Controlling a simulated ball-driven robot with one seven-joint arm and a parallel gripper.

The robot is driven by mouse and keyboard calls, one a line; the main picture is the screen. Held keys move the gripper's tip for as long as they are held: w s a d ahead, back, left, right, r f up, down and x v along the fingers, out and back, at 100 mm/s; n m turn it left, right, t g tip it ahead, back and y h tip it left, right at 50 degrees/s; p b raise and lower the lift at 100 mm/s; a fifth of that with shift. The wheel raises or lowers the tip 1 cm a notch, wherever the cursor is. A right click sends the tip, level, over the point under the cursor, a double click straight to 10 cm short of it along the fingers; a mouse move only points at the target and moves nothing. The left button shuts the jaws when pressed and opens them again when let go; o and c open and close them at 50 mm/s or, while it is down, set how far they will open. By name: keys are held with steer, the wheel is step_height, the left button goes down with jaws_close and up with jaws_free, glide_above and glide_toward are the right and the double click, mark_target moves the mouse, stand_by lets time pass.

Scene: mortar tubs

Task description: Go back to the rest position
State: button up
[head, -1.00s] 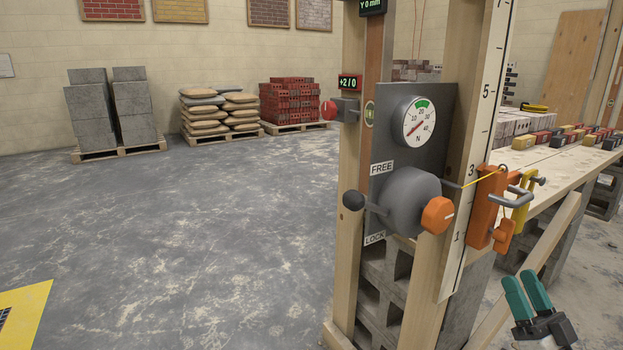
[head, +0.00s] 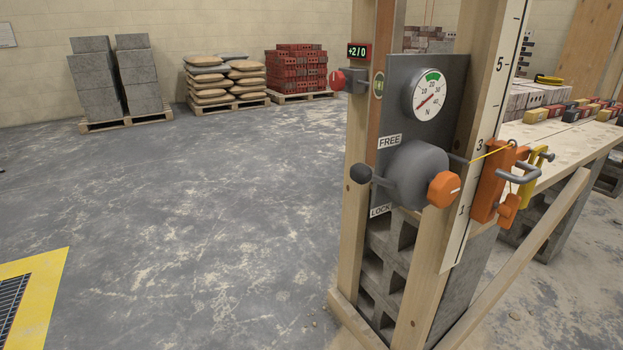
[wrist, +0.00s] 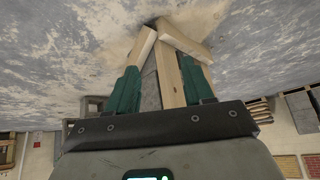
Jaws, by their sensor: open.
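My gripper (wrist: 160,78) shows only in the wrist view, with its two teal fingers apart and nothing held between them. Wooden beams (wrist: 172,72) of a frame show beyond and between the fingers, above bare floor; I cannot tell the exact distance. The head view does not show my gripper. No rest position is marked that I can identify. A yellow-bordered floor patch (head: 50,270) with a dark grating lies at the lower left of the head view.
A wooden post frame (head: 353,200) with a dial gauge (head: 426,95), grey drum (head: 417,174) and orange slider (head: 491,180) stands at right. A plank table (head: 560,148) is behind it. Pallets of blocks (head: 115,80), bags (head: 225,82) and red bricks (head: 302,70) stand far off.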

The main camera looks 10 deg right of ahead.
steer(key=s+a+n+g+y, duration=0.1)
steer(key=s+a+n+g, duration=0.15)
steer(key=s, duration=0.35)
steer(key=s+a+n+g, duration=0.1)
steer(key=s+g, duration=0.2)
steer(key=s, duration=0.4)
step_height(320, 180, up, 38)
steer(key=p, duration=3.8)
steer(key=shift+s+d, duration=0.2)
steer(key=shift+s, duration=0.1)
